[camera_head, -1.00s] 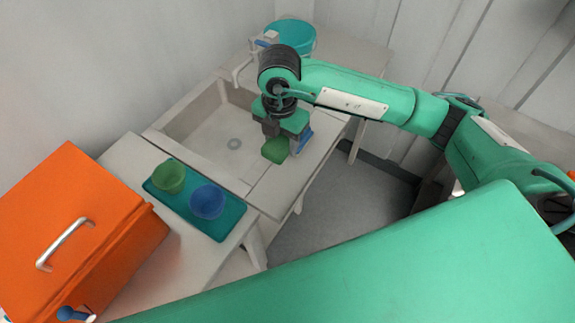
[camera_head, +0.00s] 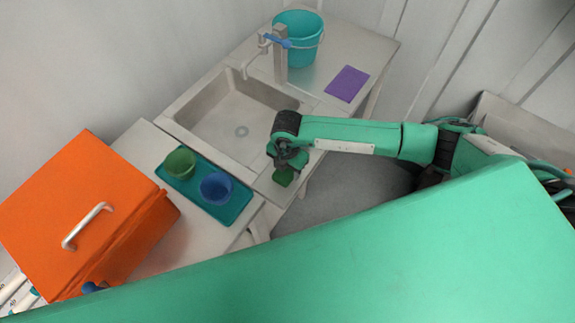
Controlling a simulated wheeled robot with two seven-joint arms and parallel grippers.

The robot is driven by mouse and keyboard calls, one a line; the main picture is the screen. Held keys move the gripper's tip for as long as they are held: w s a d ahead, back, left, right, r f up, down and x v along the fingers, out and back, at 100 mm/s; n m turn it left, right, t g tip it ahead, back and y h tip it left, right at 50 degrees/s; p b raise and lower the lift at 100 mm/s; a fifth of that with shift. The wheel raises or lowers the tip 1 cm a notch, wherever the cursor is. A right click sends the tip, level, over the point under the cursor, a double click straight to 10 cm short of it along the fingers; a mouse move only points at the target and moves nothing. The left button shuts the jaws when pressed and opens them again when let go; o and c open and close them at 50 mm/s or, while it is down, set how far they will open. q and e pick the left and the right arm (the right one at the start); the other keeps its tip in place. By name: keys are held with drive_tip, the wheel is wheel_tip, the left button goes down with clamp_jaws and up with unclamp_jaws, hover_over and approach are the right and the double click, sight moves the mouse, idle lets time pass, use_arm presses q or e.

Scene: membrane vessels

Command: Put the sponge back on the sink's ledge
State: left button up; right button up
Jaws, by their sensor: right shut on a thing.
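My right gripper (camera_head: 284,166) points down at the front right edge of the sink unit. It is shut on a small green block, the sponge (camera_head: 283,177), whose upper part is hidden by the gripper. The sink (camera_head: 225,115) is a pale rectangular basin, and its front ledge (camera_head: 268,187) runs just left of the sponge. I cannot tell whether the sponge touches the ledge or is held above it. My left gripper is out of view.
A teal bucket (camera_head: 307,48) stands behind the tap (camera_head: 280,62); a purple mat (camera_head: 347,83) lies right of it. A green bowl (camera_head: 180,163) and a blue bowl (camera_head: 216,187) sit on a teal tray (camera_head: 237,207). An orange box (camera_head: 75,200) stands at left.

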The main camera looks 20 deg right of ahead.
drive_tip(key=shift+f, duration=0.1)
drive_tip(key=shift+f, duration=0.15)
drive_tip(key=o, duration=0.9)
drive_tip(key=shift+r, duration=0.5)
wheel_tip(320, 180, up, 12)
drive_tip(key=b, duration=0.3)
drive_tip(key=shift+f, duration=0.25)
